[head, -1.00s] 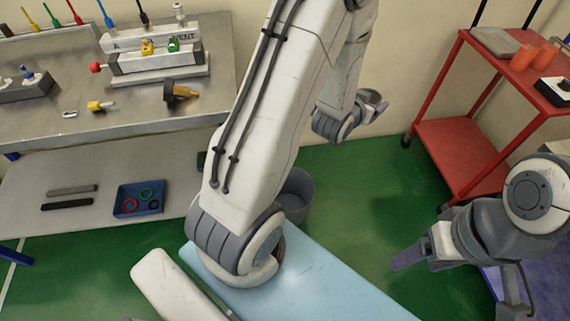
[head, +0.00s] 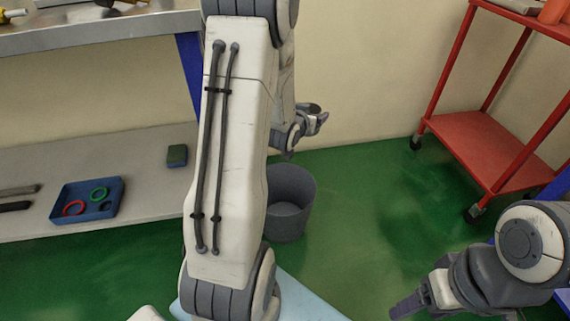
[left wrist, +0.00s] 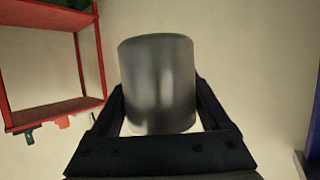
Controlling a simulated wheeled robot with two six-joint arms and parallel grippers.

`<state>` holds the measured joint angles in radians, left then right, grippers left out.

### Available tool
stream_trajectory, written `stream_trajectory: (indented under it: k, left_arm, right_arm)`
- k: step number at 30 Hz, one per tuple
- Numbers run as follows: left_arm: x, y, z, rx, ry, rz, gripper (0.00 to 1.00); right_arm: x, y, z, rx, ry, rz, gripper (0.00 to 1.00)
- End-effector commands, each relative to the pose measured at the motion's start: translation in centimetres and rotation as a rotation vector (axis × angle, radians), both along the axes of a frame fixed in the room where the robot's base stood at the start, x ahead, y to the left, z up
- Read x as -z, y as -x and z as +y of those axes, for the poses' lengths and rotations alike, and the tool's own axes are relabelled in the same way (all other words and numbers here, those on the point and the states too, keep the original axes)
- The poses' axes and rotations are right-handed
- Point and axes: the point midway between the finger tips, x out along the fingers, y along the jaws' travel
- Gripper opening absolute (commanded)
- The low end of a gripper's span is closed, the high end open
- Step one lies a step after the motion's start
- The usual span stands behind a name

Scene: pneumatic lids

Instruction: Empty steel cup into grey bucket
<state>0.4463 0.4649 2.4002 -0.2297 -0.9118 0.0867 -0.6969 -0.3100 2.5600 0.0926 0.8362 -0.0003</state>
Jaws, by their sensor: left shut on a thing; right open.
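The steel cup (left wrist: 158,85) sits between the two dark fingers of my left gripper (head: 314,122), which is shut on it. In the head view the cup (head: 311,108) is small and partly covered by the gripper; its tilt and contents cannot be made out. The grey bucket (head: 297,190) stands upright on the green floor, its left side hidden behind my left arm. No contents show in the visible part of the bucket. In the head view my left gripper appears above and slightly right of the bucket, apart from it. My right gripper (head: 405,304) is open and empty at lower right.
A red cart (head: 478,146) stands at the right, by the wall. A steel bench (head: 110,32) with a lower shelf (head: 140,150) is at the left; a blue tray (head: 88,208) with coloured rings lies on that shelf. Green floor (head: 365,220) is clear right of the bucket.

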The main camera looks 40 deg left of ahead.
Motion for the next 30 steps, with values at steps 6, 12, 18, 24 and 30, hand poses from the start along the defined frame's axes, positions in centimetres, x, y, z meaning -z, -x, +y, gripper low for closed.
stream_trajectory:
  k: [6, 12, 18, 24, 30]
  left_arm:
    - [8.0, 1.0, 3.6, -0.055, -0.006, 0.002, 0.22]
    - [12.0, 1.8, 6.2, -0.092, -0.013, 0.004, 0.22]
    - [13.5, 2.3, 7.4, -0.109, -0.017, 0.009, 0.22]
    - [14.0, 2.5, 7.6, -0.113, -0.053, 0.047, 0.22]
    - [15.7, 2.8, 7.9, -0.109, -0.162, 0.164, 0.22]
  right_arm:
    - [8.8, 0.0, 0.0, 0.0, 0.0, 0.0, 0.68]
    - [13.4, 0.0, 0.0, 0.0, 0.0, 0.0, 0.68]
    - [15.2, 0.0, 0.0, 0.0, 0.0, 0.0, 0.68]
    - [15.4, 0.0, 0.0, 0.0, 0.0, 0.0, 0.68]
    - [15.8, 0.0, 0.0, 0.0, 0.0, 0.0, 0.68]
